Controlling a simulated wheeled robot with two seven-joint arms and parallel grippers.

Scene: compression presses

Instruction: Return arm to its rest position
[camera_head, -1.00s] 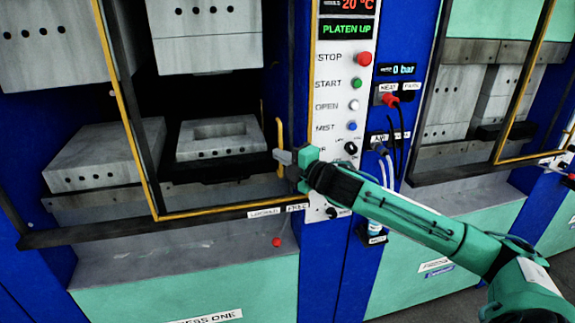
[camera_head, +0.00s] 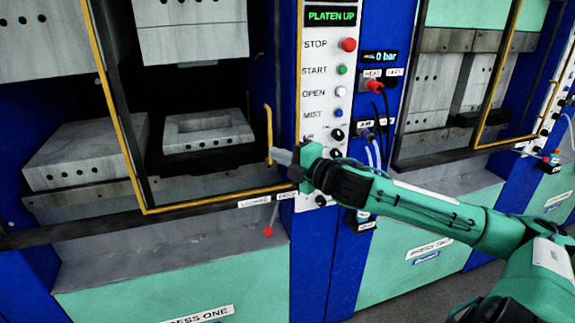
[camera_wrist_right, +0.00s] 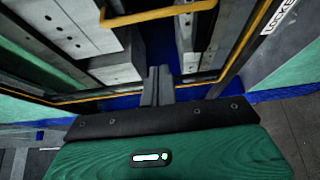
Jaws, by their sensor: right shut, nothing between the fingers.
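My right arm (camera_head: 425,207) is green and reaches in from the lower right in the head view. Its right gripper (camera_head: 280,156) is shut and empty, in front of press one's frame beside the yellow guard handle (camera_head: 268,133). I cannot tell whether it touches the handle. In the right wrist view the closed fingers (camera_wrist_right: 157,85) point toward the press opening, with the yellow handle (camera_wrist_right: 150,14) beyond them. My left gripper is not in view.
Press one's control panel (camera_head: 325,95) has several buttons and reads "PLATEN UP". A grey mould half (camera_head: 208,132) sits inside the press. A red-tipped lever (camera_head: 268,231) is below the guard. Hoses (camera_head: 375,150) hang right of the panel. Press two (camera_head: 450,95) stands further right.

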